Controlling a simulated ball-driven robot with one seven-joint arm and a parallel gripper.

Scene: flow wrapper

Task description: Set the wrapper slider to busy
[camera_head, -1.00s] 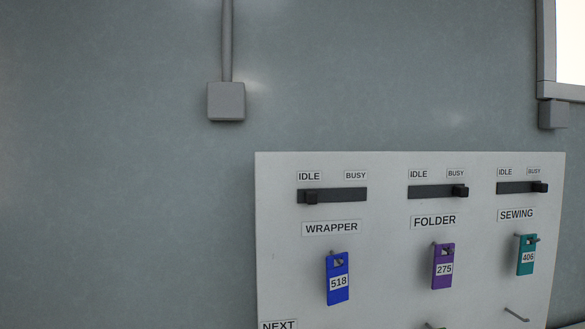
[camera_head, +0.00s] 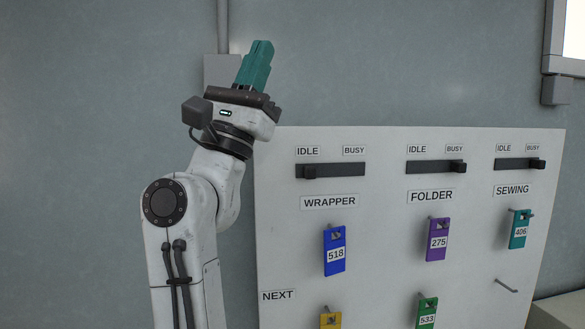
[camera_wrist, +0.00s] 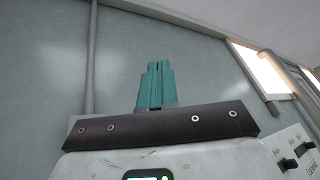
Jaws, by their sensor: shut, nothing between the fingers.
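The wrapper slider's dark track (camera_head: 345,170) is at the upper left of the white board, above the WRAPPER label (camera_head: 330,202). Its black knob (camera_head: 310,172) sits at the left end, under IDLE (camera_head: 307,151); BUSY (camera_head: 354,150) is over the right end. My gripper (camera_head: 262,48) has teal fingers, shut and empty, pointing up above and left of the board's top left corner, apart from the slider. The fingers also show in the wrist view (camera_wrist: 155,70) against the wall; the wrapper slider cannot be made out there.
The folder knob (camera_head: 457,167) and sewing knob (camera_head: 536,163) are both at their BUSY ends. Tags hang on pegs below, including blue 518 (camera_head: 334,250), purple 275 (camera_head: 437,240) and teal 406 (camera_head: 519,230). A grey conduit (camera_head: 222,25) runs down the wall behind my gripper.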

